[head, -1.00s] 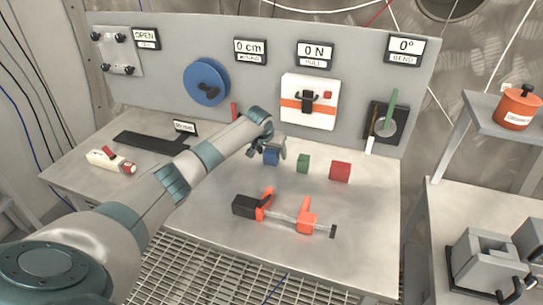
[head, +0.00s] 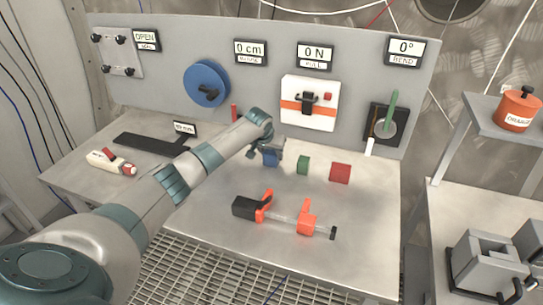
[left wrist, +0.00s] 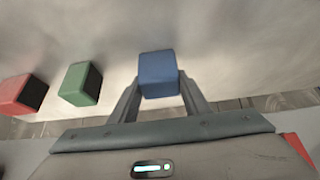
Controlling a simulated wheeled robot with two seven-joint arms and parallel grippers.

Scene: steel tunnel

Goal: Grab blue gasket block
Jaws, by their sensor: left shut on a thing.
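The blue gasket block (left wrist: 158,73) sits between the two fingers of my left gripper (left wrist: 158,98) in the left wrist view. The fingers are shut on its sides. In the head view the blue block (head: 270,159) shows at the left gripper (head: 268,153), partly hidden by it, at the table surface; I cannot tell whether it is lifted. My right gripper is not in view.
A green block (head: 303,165) and a red block (head: 340,172) stand in a row to the right of the blue one. An orange and black clamp (head: 283,215) lies in front. A panel (head: 270,75) with a blue wheel (head: 206,83) rises behind. The table's front right is clear.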

